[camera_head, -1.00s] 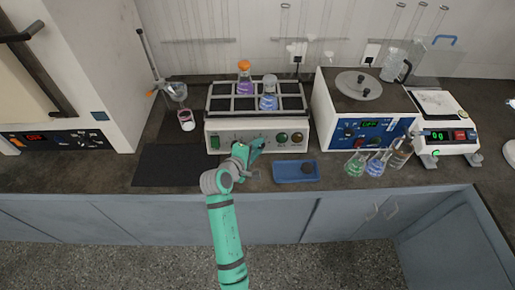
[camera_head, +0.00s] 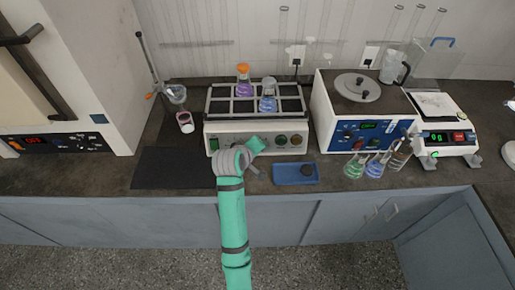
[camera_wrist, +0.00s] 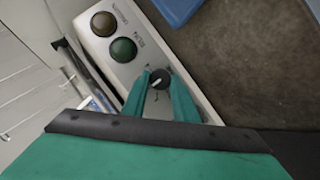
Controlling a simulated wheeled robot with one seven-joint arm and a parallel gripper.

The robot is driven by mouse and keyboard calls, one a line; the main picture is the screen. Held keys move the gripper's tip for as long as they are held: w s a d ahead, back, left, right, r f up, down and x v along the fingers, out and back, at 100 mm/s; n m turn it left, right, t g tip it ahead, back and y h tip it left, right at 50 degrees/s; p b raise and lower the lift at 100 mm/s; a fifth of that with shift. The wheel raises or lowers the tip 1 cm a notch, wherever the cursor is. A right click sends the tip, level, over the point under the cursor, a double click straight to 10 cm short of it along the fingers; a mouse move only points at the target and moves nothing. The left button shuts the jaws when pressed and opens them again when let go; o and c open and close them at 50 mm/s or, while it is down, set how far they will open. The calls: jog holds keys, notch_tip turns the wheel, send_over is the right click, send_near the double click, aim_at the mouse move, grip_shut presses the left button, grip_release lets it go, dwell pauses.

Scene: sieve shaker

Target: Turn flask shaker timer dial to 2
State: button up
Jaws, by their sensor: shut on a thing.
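The flask shaker (camera_head: 218,139) stands mid-counter in the head view, with knobs along its pale front panel. In the wrist view, a round black dial (camera_wrist: 160,79) with a white pointer mark sits on the panel, beside a green knob (camera_wrist: 123,49) and a dark amber one (camera_wrist: 103,24). My gripper (camera_wrist: 162,83) is shut on the black dial, one teal finger on each side. In the head view my gripper (camera_head: 258,144) is at the panel and hides part of it. The scale numbers around the dial are too small to read.
Two flasks, one orange-capped (camera_head: 243,82), stand on the shaker's top. A blue tray (camera_head: 296,181) lies in front at right, with a dark round object in it. A dark mat (camera_head: 172,168) lies at front left. Several flasks (camera_head: 355,167) stand before the blue-panelled device (camera_head: 345,136).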

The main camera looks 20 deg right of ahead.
jog(key=shift+f, duration=0.1)
dwell(0.3)
jog(key=o, duration=1.1)
jog(key=shift+c, duration=0.2)
jog(key=v, duration=1.1)
jog(key=shift+w+d, duration=0.1)
